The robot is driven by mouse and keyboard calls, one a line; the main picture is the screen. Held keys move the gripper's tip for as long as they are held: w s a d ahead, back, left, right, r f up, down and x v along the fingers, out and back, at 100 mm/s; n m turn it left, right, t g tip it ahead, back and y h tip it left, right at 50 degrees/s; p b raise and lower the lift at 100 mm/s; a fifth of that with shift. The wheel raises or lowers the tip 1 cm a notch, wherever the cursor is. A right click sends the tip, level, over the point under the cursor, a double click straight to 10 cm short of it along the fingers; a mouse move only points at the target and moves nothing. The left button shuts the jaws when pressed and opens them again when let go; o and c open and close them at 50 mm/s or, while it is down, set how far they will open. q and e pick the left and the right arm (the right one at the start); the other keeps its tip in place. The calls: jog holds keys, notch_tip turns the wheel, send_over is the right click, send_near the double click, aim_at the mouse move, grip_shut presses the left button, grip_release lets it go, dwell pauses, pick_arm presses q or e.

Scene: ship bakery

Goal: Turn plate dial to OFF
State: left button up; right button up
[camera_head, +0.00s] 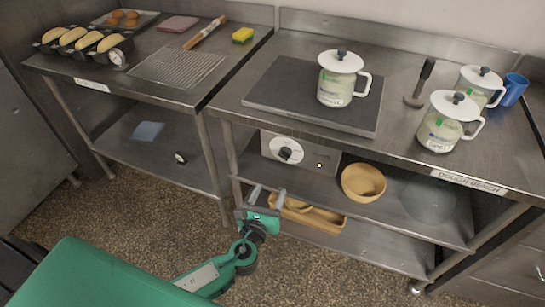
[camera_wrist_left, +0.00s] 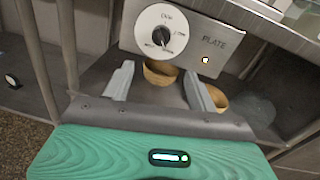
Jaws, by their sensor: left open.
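The plate dial (camera_head: 287,151) is a white disc with a black knob on a grey control panel (camera_head: 327,160) under the dough bench. In the left wrist view the dial (camera_wrist_left: 162,35) sits left of the word PLATE, and its small markings are too blurred to read surely. My right gripper is not in view.
A dark hot plate (camera_head: 270,91) with a white-lidded jar (camera_head: 338,88) stands on the bench above. A wooden bowl (camera_head: 363,182) is on the shelf right of the panel. A wooden tray (camera_head: 325,222) lies lower. Table legs stand left of my gripper.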

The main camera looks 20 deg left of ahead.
aim_at(283, 158)
pick_arm(q)
jog(key=w, duration=0.9)
jog(key=w+p, duration=0.1)
jog(key=w, duration=0.3)
jog(key=shift+w+a+r, duration=0.2)
jog(key=shift+w+a, duration=0.05)
jog(key=shift+w, duration=0.1)
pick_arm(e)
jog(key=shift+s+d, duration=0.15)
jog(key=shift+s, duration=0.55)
pick_arm(q)
jog(key=shift+c, duration=0.7)
jog(key=c, duration=0.9)
jog(key=shift+o, duration=0.2)
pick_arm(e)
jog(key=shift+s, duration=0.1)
